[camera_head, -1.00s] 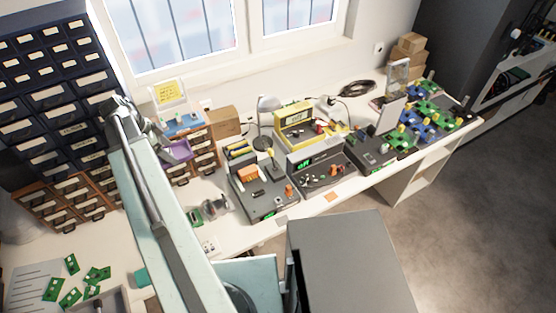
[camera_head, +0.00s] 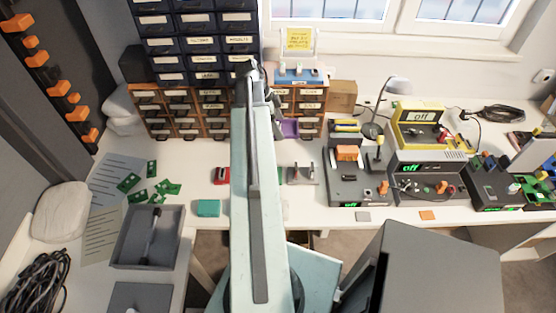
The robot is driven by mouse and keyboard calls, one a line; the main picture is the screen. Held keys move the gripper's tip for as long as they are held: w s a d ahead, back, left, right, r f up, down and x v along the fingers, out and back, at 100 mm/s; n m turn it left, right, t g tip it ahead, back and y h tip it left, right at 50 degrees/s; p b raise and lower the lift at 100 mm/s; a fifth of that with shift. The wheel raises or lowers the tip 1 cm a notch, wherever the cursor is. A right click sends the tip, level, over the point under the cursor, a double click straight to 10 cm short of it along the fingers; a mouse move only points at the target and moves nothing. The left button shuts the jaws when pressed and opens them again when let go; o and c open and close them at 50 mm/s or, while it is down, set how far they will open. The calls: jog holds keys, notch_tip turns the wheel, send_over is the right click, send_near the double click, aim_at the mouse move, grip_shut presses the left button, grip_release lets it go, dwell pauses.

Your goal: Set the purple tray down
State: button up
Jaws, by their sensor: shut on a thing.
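The purple tray (camera_head: 290,128) shows just right of the end of my arm, in front of the small brown drawer cabinet (camera_head: 311,107). My gripper (camera_head: 279,123) is at the tray's left side and shut on it. My arm hides part of the gripper and the tray's left end. The fingertips are too small to make out clearly. I cannot tell how high the tray is above the white worktop (camera_head: 335,158).
Grey devices (camera_head: 355,187) and a lamp (camera_head: 391,86) stand to the right. Green circuit boards (camera_head: 160,190), a grey bin (camera_head: 147,238) and a teal block (camera_head: 208,208) lie to the left. A red item (camera_head: 221,175) is beside my arm. Some bare worktop shows around them.

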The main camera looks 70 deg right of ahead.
aim_at(282, 157)
notch_tip(282, 157, down, 15)
jog(key=b, duration=1.3)
jog(key=shift+b, duration=0.4)
jog(key=shift+r, duration=0.2)
jog(key=shift+f, duration=0.2)
jog(key=o, duration=1.1)
jog(key=shift+r, duration=0.1)
jog(key=shift+r+p, duration=0.25)
jog(key=shift+p, duration=0.15)
jog(key=p+v, duration=1.1)
jog(key=v, duration=0.1)
jog(key=shift+f, duration=0.15)
